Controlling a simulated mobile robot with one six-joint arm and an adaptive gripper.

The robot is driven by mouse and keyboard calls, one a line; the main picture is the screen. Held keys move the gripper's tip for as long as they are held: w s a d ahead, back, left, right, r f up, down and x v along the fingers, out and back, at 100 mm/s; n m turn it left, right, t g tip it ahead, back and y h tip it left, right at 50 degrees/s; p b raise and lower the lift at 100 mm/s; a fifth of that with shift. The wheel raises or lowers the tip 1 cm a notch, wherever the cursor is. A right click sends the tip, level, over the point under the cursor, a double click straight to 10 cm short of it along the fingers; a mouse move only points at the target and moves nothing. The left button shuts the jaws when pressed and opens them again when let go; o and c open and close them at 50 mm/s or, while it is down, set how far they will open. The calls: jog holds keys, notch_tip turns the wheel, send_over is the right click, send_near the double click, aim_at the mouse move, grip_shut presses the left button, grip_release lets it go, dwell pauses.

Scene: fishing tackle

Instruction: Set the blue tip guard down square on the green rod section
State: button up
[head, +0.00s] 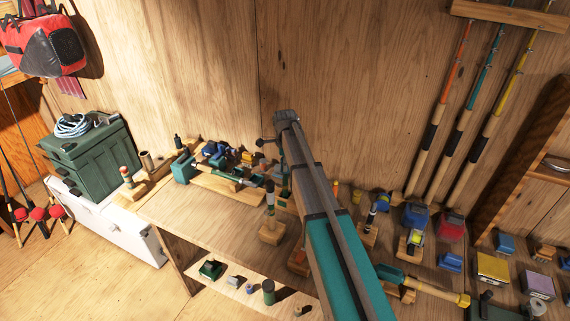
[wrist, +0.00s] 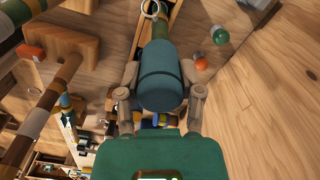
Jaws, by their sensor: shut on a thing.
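In the wrist view my gripper (wrist: 160,95) is shut on the blue tip guard (wrist: 162,88), a dull blue cylinder with one finger on each side. Just beyond it, in line with it in this view, is a green rod piece (wrist: 157,28), which looks like the green rod section, with a metal ring at its far end. The guard hides its near end, so I cannot tell whether the two touch. In the head view my arm covers the middle of the bench and hides my gripper and the guard.
In the wrist view a banded rod (wrist: 45,100) and wooden block (wrist: 62,42) are at left; an orange piece (wrist: 201,63) and green bottle (wrist: 219,36) are at right.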

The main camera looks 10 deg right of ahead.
jog(key=shift+f+b, duration=1)
jog(key=shift+f, duration=0.1)
jog(key=o, duration=0.9)
jog(key=shift+r, duration=0.15)
notch_tip(320, 180, up, 11)
jog(key=p, duration=1.1)
jog(key=shift+r, duration=0.15)
jog(key=shift+r+n+p, duration=0.1)
jog(key=shift+n+p, duration=0.2)
jog(key=shift+p, duration=0.05)
dwell(0.4)
